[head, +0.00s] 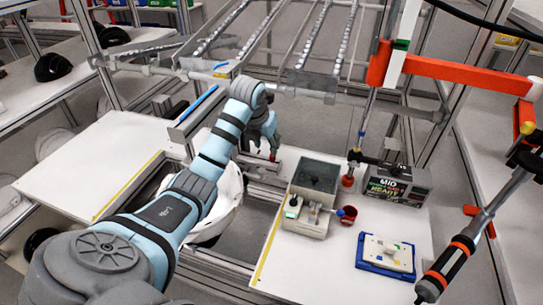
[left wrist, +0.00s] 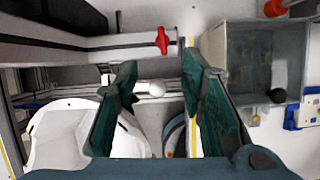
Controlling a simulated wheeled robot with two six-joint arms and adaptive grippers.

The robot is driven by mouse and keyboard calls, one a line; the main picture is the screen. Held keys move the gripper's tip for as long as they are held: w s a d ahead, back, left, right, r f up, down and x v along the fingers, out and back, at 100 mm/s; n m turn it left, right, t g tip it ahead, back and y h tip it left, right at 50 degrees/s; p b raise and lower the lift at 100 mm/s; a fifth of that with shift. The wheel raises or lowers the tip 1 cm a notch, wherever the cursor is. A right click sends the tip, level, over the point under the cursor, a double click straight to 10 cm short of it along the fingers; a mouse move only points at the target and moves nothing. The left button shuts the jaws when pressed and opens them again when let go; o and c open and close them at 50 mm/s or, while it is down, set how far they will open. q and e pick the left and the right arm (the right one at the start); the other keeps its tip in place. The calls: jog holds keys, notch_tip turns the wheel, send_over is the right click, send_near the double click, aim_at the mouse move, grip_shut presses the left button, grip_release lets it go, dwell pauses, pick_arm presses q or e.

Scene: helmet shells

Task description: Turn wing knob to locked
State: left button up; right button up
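The red wing knob (left wrist: 162,41) sits on the end of a grey metal rail (left wrist: 90,48) in the left wrist view, with its wings running roughly up and down the picture. In the head view the knob (head: 273,157) is a small red spot just below my left gripper (head: 266,138). In the left wrist view my left gripper (left wrist: 160,68) has its two dark green fingers wide apart. The knob lies beyond the fingertips, and I see no contact. A white ball-shaped end (left wrist: 156,88) shows between the fingers. My right gripper is not in view.
A white helmet shell (head: 224,205) lies under my left arm. A grey box with a clear lid (head: 316,178) stands right of the knob. Frame bars cross above.

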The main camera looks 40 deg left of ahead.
aim_at(271, 157)
pick_arm(q)
jog(key=x, duration=0.4)
jog(key=w+x, duration=0.1)
jog(key=x, duration=0.3)
jog(key=shift+r, duration=0.15)
jog(key=shift+s+d+r, duration=0.1)
jog(key=shift+s+r, duration=0.1)
jog(key=shift+s, duration=0.05)
jog(key=shift+c, duration=0.9)
grip_shut()
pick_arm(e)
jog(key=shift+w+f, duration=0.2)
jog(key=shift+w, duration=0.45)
